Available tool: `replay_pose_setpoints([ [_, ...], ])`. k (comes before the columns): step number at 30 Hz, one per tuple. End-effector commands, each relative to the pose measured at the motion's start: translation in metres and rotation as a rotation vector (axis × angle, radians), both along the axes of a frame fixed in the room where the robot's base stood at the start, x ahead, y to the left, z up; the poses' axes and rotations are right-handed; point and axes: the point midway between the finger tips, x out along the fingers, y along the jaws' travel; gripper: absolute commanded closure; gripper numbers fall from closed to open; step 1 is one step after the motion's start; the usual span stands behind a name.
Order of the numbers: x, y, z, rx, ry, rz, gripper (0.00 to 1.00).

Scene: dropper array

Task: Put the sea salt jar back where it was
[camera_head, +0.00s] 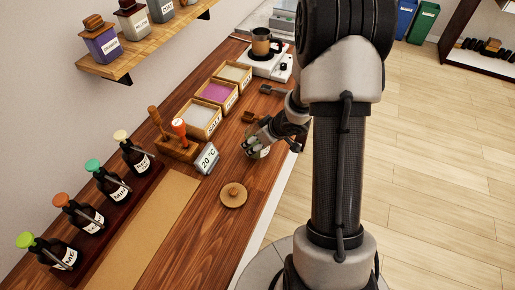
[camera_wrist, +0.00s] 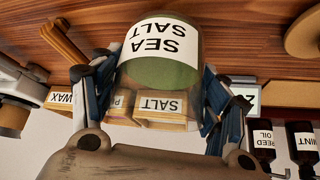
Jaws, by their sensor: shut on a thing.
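The sea salt jar (camera_wrist: 163,48) is a clear, greenish glass jar with a white SEA SALT label, which appears upside down in the wrist view. My gripper (camera_wrist: 158,80) is shut on it, with one finger on each side. In the head view my gripper (camera_head: 264,137) is over the wooden counter, right of the 20 °C display, and the jar (camera_head: 259,153) is partly hidden by it. I cannot tell whether the jar touches the counter. A round wooden lid (camera_head: 233,194) with a knob lies on the counter in front of the jar.
A wall shelf (camera_head: 145,50) at upper left holds several labelled containers. The display (camera_head: 207,159), ingredient boxes (camera_head: 199,118), a dropper-bottle rack (camera_head: 117,207) and a scale with a mug (camera_head: 265,60) stand on the counter (camera_head: 230,232). Bare counter lies around the lid.

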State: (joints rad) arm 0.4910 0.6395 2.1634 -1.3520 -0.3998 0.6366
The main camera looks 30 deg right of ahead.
Motion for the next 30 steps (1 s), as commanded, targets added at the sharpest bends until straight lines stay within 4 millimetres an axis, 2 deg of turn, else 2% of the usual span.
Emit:
replay_pose_setpoints([
  [1, 0.000, 0.000, -0.014, 0.001, 0.000, 0.000, 0.70],
  [4, 0.000, 0.000, -0.028, 0.001, 0.000, 0.000, 0.70],
  [16, 0.000, 0.000, -0.030, 0.001, -0.001, -0.001, 0.70],
  [17, 0.000, 0.000, -0.031, 0.001, 0.001, 0.000, 0.31],
  [26, 0.000, 0.000, -0.031, 0.001, 0.001, 0.000, 0.12],
  [30, 0.000, 0.000, -0.031, 0.001, 0.001, 0.000, 0.12],
])
